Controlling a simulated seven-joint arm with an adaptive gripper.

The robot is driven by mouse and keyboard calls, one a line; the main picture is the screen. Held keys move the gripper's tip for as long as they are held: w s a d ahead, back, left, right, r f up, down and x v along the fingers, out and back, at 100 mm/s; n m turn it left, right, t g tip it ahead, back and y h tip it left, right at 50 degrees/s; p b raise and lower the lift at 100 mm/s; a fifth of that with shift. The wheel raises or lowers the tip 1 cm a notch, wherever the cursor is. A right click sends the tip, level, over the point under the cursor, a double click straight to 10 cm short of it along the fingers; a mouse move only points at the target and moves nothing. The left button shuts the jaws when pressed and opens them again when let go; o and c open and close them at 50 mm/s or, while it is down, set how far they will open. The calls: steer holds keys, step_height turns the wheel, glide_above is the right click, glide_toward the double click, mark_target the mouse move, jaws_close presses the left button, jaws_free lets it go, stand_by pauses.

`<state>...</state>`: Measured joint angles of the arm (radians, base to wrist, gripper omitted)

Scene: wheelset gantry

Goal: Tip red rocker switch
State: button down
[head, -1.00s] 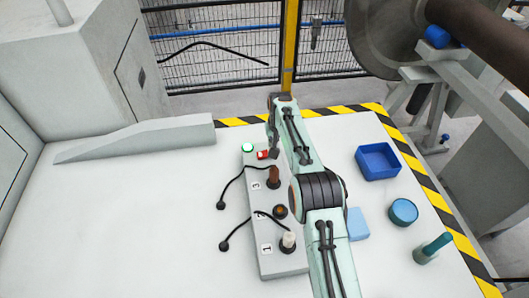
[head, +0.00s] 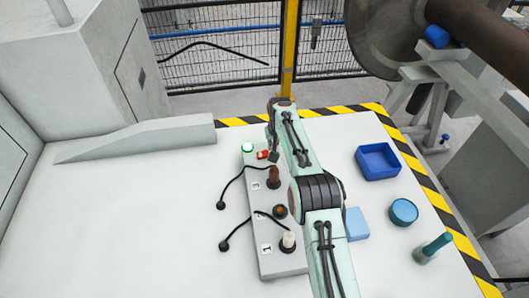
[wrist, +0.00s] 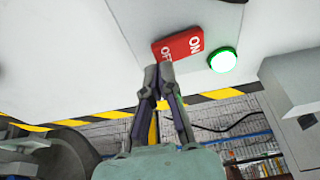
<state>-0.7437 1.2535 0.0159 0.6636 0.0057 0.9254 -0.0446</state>
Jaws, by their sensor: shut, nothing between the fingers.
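The red rocker switch (head: 262,155) is at the far end of the grey control panel (head: 283,263), beside a lit green lamp (head: 247,148). In the wrist view the red rocker switch (wrist: 179,46) shows white ON and OFF lettering, with OFF nearer my fingers. My gripper (wrist: 158,70) is shut and empty, its fingertips at the OFF end of the rocker. I cannot tell whether they touch it. In the head view my gripper (head: 273,156) is just right of the switch, partly hidden by my arm.
The panel also carries a brown knob (head: 273,176), an orange button (head: 280,211) and a white knob (head: 288,240). Black cables lie to its left. A blue bin (head: 377,161), a round blue container (head: 403,212) and a teal-handled thing (head: 434,246) stand on the right.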

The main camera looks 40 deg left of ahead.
steer(key=shift+f, duration=0.7)
steer(key=shift+r, duration=3.55)
